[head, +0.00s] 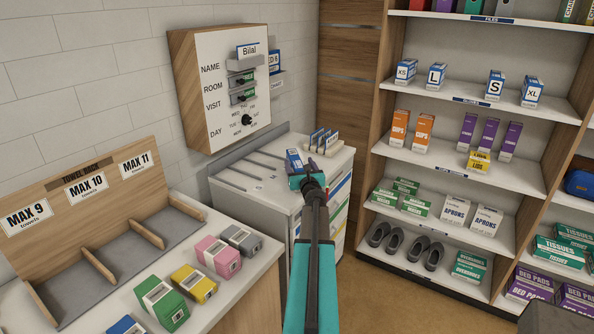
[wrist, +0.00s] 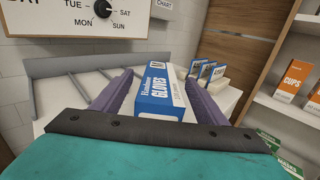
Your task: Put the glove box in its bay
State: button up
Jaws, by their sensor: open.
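The glove box (wrist: 158,97) is blue and white with "GLOVES" on it. In the wrist view it lies between the two purple fingers of my gripper (wrist: 160,88), which are open on either side of it. I cannot tell whether they touch it. In the head view the box (head: 293,160) shows at the front of a white cabinet top, partly hidden by my gripper (head: 307,180). Glove boxes marked XS, L (head: 436,76), S (head: 495,85) and XL stand on an upper shelf (head: 464,98), with a wider gap between L and S.
The white cabinet top (head: 232,182) has low dividers at left and a small rack of upright cards (head: 325,141) behind the box. A wooden towel rack (head: 90,220) and several coloured boxes (head: 195,284) fill the left counter. Stocked shelves stand at right; a name board (head: 222,80) hangs behind.

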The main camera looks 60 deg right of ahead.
aim_at(297, 158)
jog(key=shift+p+x, duration=1)
jog(key=shift+x, duration=1.4)
jog(key=shift+s+f, duration=0.1)
jog(key=c, duration=1.6)
jog(key=shift+r, duration=1.4)
jog(key=w+a+r+b+v, duration=0.1)
jog(key=r+b+v, duration=0.1)
jog(key=v, duration=1.3)
jog(key=shift+a+r+b, duration=0.2)
jog(key=shift+a+b, duration=0.4)
jog(key=shift+b, duration=0.3)
jog(key=shift+w, duration=0.1)
